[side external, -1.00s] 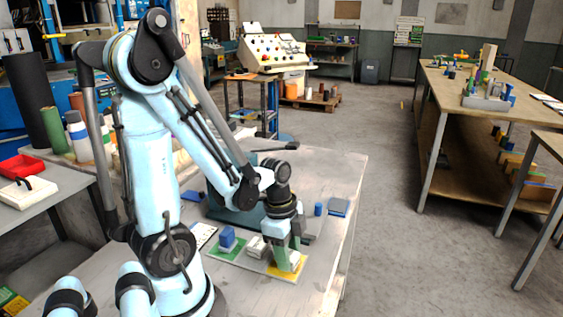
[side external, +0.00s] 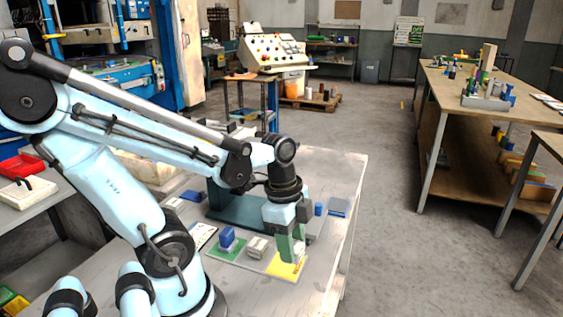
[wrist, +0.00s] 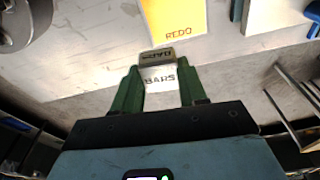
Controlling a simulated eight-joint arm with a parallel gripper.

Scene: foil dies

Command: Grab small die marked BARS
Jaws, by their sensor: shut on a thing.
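The small die marked BARS (wrist: 158,77) is a pale grey block with the word on two faces in the wrist view. My gripper (wrist: 158,90) has its green fingers shut on it, one on each side. In the side view my gripper (side external: 292,250) points down over the yellow pad (side external: 287,268), and its fingers hide the die. The yellow pad, lettered REDO, also shows beyond the die in the wrist view (wrist: 175,17).
A blue die (side external: 227,237) stands on the green pad (side external: 222,253). A grey-white block (side external: 257,246) sits between the green and yellow pads. A small blue piece (side external: 319,209) and a blue pad (side external: 338,207) lie behind my gripper. The table's right side is clear.

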